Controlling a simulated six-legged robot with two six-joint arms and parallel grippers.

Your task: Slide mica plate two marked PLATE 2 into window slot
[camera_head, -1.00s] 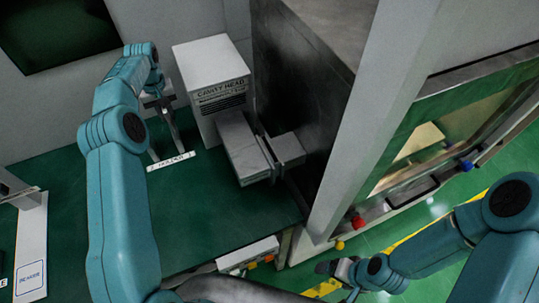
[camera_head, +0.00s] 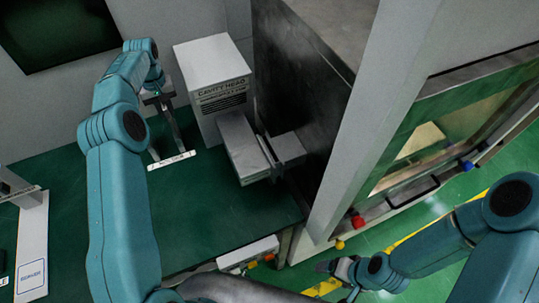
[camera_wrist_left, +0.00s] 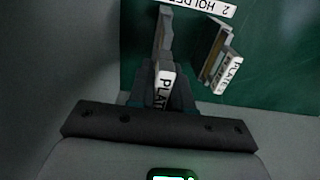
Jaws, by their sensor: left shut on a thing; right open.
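My left gripper (camera_head: 160,97) is over the plate holder at the back left of the green bench. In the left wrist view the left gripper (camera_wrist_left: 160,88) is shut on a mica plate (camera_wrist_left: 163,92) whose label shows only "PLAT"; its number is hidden. A second labelled plate (camera_wrist_left: 230,74) stands beside it to the right. The holder's white label (camera_wrist_left: 205,7) reads "2 HOLDER" in part; it also shows in the head view (camera_head: 172,160). The grey block pair with a narrow gap (camera_head: 262,155), perhaps the window slot, is right of the holder. My right gripper (camera_head: 338,268) is open and empty.
The white "CAVITY HEAD" box (camera_head: 212,75) stands just right of my left gripper. A tall dark cabinet (camera_head: 300,90) rises right of the grey blocks. A white box with coloured knobs (camera_head: 248,254) sits at the bench's front edge. The bench's left middle is clear.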

